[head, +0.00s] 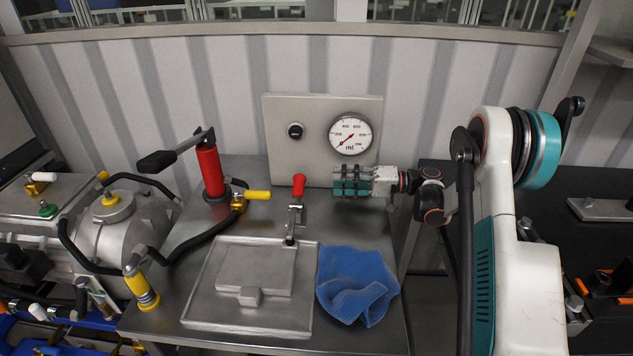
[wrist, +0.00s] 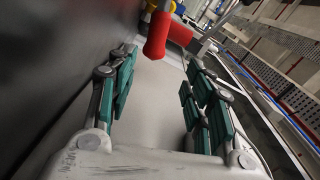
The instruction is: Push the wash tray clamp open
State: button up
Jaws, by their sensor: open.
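The wash tray (head: 202,300) is a flat grey metal tray with a raised lid on the bench. Its toggle clamp (head: 294,217) stands at the tray's back right edge, with the red handle (head: 299,184) pointing upright. In the wrist view the red handle (wrist: 156,36) shows beyond the fingertips, roughly in line with the gap between them. My gripper (head: 337,181) is to the right of the handle, pointing left at about its height, with clear space between. In the wrist view its teal fingers (wrist: 158,80) are spread and nothing is between them.
A gauge panel (head: 281,125) stands just behind my gripper. A blue cloth (head: 357,286) lies right of the tray. A red hand pump (head: 210,171) with a black lever and a yellow-handled valve (head: 257,195) stand left of the clamp.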

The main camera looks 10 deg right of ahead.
aim_at(300, 182)
jog(key=shift+w+d+f+y, duration=0.15)
jog(key=shift+d+f+y, duration=0.15)
jog(key=shift+d+f, duration=0.4)
jog(key=b+x, duration=0.4)
jog(key=x, duration=0.9)
jog(key=shift+a, duration=0.3)
jog(key=shift+c, duration=0.2)
grip_shut()
